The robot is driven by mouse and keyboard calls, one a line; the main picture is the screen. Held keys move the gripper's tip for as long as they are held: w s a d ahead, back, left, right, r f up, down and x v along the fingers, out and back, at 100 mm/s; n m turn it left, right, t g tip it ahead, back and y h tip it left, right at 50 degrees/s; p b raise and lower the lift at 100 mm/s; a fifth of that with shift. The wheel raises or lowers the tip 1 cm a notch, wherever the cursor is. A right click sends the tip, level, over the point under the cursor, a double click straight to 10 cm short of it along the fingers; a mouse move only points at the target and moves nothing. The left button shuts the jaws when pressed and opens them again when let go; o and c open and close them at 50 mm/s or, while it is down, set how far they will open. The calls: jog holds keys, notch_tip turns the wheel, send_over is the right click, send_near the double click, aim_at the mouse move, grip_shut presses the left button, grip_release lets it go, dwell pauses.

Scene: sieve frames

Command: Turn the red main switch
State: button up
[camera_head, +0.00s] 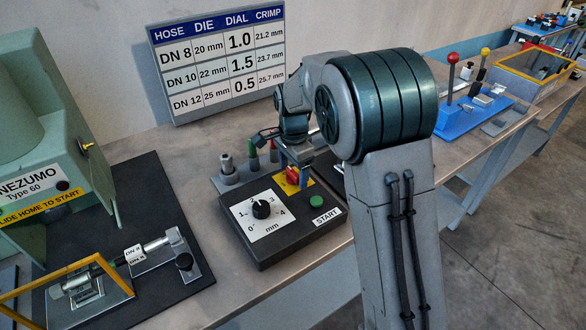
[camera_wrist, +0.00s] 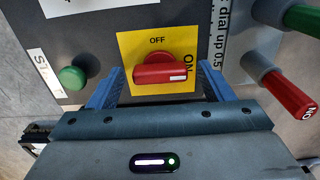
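The red main switch (camera_wrist: 160,74) sits on a yellow plate (camera_wrist: 127,42) marked OFF at the top and ON at the right in the wrist view. Its handle lies crosswise, with the white mark at the right end, toward ON. My gripper (camera_wrist: 160,85) is open, with one blue finger on each side of the handle. The right finger is very near the handle's end; I cannot tell if it touches. In the head view the switch (camera_head: 293,175) shows on the dark control box (camera_head: 275,245), partly hidden by my gripper (camera_head: 297,160).
The box also carries a black dial (camera_head: 262,209) and a green START button (camera_head: 316,202). A rack behind holds green-handled (camera_wrist: 305,19) and red-handled (camera_wrist: 290,96) tools, close to the right finger. The green press (camera_head: 60,130) stands at left.

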jog(key=c, duration=0.9)
jog(key=shift+o, duration=0.2)
jog(key=shift+n, duration=0.4)
jog(key=n, duration=0.3)
jog(key=shift+n+b, duration=0.35)
jog(key=shift+n, duration=0.05)
jog(key=n, duration=0.9)
jog(key=shift+r+b, duration=0.1)
jog(key=shift+b, duration=0.2)
jog(key=n, duration=0.4)
jog(key=shift+n, duration=0.3)
